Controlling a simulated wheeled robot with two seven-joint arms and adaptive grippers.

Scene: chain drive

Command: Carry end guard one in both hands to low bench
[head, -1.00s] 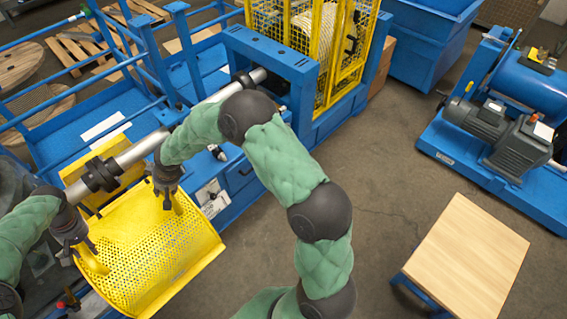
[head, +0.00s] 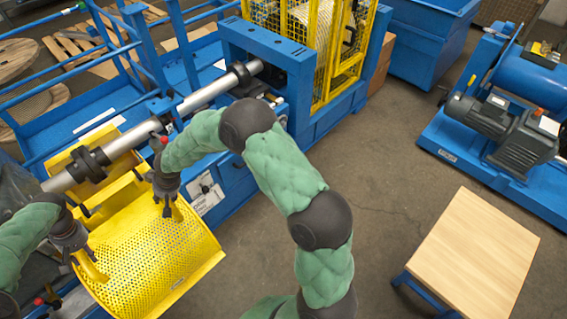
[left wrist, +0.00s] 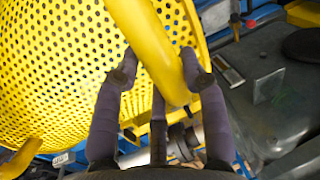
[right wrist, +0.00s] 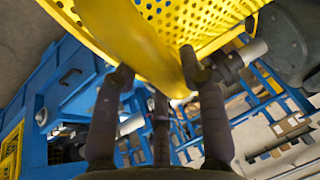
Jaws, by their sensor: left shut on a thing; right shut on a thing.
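End guard one is the yellow perforated curved cover (head: 165,255) at lower left in the head view. My left gripper (head: 87,262) is shut on the yellow handle at its left end, and this handle (left wrist: 150,45) runs between the fingers in the left wrist view. My right gripper (head: 169,205) is shut on the handle at its other end, seen as a yellow bar (right wrist: 135,40) in the right wrist view. The guard hangs in front of the machine's shaft. The low bench (head: 475,258) has a bare wooden top and blue legs, at lower right.
A grey shaft (head: 205,97) with black collars runs along the blue machine frame (head: 235,180). A blue bin (head: 425,40) is at the back. Bare floor (head: 390,170) lies between the machine and the bench.

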